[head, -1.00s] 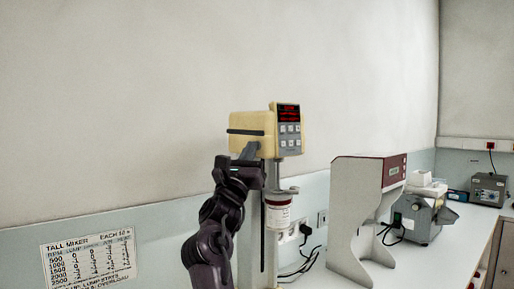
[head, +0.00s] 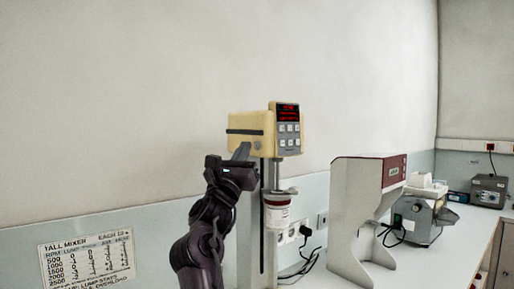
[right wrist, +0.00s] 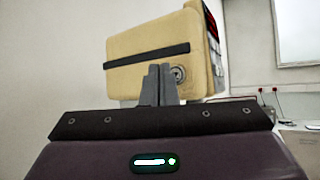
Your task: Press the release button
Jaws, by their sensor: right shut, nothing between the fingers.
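The cream mixer head (head: 245,126) sits on top of a tall stand, with a lit red display and several keys on its front panel. A round grey button (head: 257,145) is on its side, below a dark stripe. The button also shows in the right wrist view (right wrist: 178,74), just right of the fingertips and partly behind them. My right gripper (head: 243,151) is shut and empty, its fingertips pointing up at the side of the head. In the head view a small gap shows between fingertips and button; the depth is hard to tell. My left gripper is out of view.
A white jar (head: 277,208) with a red band is held under the mixer head. A white and dark red machine (head: 358,200) stands to the right, then a grey device (head: 415,215) on the bench. A printed sign (head: 87,260) is at lower left.

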